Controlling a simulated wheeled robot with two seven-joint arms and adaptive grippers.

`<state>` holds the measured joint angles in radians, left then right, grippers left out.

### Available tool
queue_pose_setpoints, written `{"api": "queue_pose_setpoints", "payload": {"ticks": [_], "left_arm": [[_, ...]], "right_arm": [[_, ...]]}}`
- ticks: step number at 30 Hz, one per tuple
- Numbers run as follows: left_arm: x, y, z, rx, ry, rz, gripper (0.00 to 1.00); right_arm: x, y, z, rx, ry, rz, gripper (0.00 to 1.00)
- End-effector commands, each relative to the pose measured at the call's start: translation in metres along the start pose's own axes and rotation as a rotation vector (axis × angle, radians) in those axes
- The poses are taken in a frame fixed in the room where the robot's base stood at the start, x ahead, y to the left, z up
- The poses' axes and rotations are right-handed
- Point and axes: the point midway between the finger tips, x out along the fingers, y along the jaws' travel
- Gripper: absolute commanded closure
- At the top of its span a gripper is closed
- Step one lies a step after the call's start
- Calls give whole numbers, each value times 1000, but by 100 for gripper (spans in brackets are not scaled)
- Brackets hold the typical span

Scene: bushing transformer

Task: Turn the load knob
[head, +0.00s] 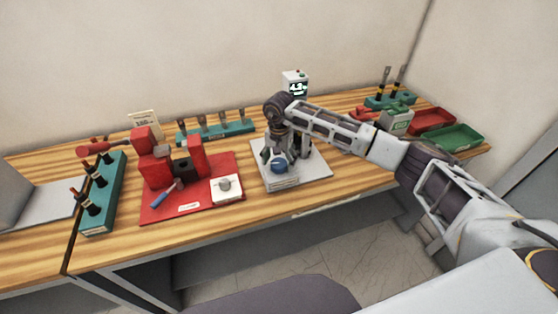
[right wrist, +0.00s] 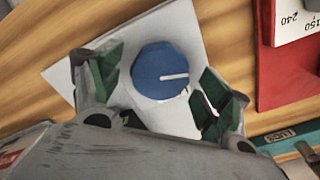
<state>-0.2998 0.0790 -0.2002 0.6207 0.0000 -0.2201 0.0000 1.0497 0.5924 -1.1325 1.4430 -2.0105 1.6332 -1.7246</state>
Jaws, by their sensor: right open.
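The blue load knob (head: 279,166) sits at the front of a light grey plate (head: 312,172) on the bench. In the right wrist view the knob (right wrist: 150,78) is round, with a white pointer line running toward the right. My right gripper (head: 279,152) is over the plate, pointing down at the knob. Its two green-padded fingers are open, one on each side of the knob, with gaps visible between pads and knob. Whether the fingertips are level with the knob is hard to tell. My left gripper is not in view.
A small display (head: 295,88) stands behind my right gripper. Left is a red base (head: 160,210) with a red press-like device and a white dial (head: 226,186). Teal tool racks (head: 103,200) stand around. Red (head: 432,121) and green (head: 455,137) trays are at the right.

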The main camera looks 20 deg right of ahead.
Motion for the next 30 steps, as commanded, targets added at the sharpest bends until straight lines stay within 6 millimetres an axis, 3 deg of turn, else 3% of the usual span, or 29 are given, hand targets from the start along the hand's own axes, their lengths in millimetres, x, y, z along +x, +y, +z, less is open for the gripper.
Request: {"api": "queue_pose_setpoints", "payload": {"ticks": [8, 19, 30], "left_arm": [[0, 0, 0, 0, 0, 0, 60], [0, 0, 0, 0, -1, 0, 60], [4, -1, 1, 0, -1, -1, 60]], "right_arm": [[1, 0, 0, -1, 0, 0, 23], [1, 0, 0, -1, 0, 0, 68], [1, 0, 0, 34, 0, 0, 68]]}}
